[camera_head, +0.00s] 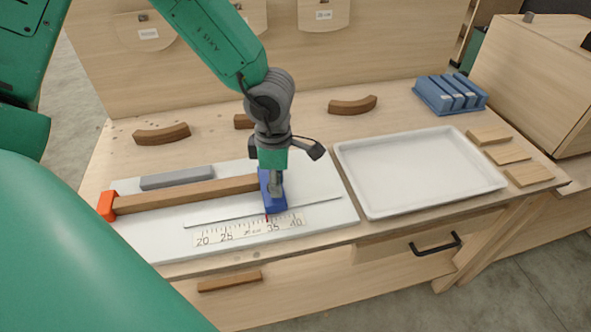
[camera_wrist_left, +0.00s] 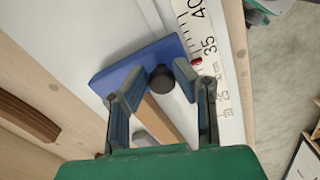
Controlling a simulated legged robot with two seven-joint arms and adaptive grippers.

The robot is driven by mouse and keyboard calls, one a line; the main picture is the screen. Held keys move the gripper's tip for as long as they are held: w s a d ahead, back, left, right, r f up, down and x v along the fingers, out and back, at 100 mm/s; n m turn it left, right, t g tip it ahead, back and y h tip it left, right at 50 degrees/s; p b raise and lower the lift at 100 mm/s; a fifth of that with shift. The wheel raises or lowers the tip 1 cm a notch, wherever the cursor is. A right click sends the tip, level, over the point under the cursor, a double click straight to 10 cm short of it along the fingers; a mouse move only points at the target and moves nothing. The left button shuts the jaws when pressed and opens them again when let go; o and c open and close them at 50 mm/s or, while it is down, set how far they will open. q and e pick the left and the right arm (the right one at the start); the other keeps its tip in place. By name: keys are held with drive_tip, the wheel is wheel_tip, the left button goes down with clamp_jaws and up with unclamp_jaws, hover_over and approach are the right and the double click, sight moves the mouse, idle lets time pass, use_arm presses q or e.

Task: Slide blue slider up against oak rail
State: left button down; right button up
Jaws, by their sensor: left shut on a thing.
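The blue slider (camera_head: 272,202) stands on a white measuring board (camera_head: 325,203), at the right end of the oak rail (camera_head: 185,195). In the left wrist view the slider (camera_wrist_left: 128,66) is a blue plate with a black knob (camera_wrist_left: 161,78), and the rail (camera_wrist_left: 170,120) shows between my fingers. The slider and rail end look very close; I cannot tell whether they touch. My left gripper (camera_head: 274,185) points down at the slider; it also shows in the left wrist view (camera_wrist_left: 162,77), shut on the slider's knob. My right gripper is out of view.
An orange stop (camera_head: 107,205) sits at the rail's left end. A scale (camera_head: 248,230) lies in front; the slider's red pointer is near 35. A grey bar (camera_head: 177,178) lies behind the rail. An empty white tray (camera_head: 418,212) stands to the right, with a blue rack (camera_head: 450,94) behind.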

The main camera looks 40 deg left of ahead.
use_arm(q)
drive_tip(key=shift+s+a+f, duration=0.1)
drive_tip(key=shift+s+a, duration=0.05)
drive_tip(key=shift+a, duration=0.25)
drive_tip(key=c, duration=1.4)
unclamp_jaws()
drive_tip(key=shift+c, duration=0.2)
drive_tip(key=shift+o, duration=0.7)
drive_tip(key=shift+s, duration=0.1)
drive_tip(key=shift+a, duration=0.4)
wheel_tip(320, 180, up, 12)
drive_tip(key=shift+d, duration=0.2)
drive_tip(key=shift+f, duration=0.1)
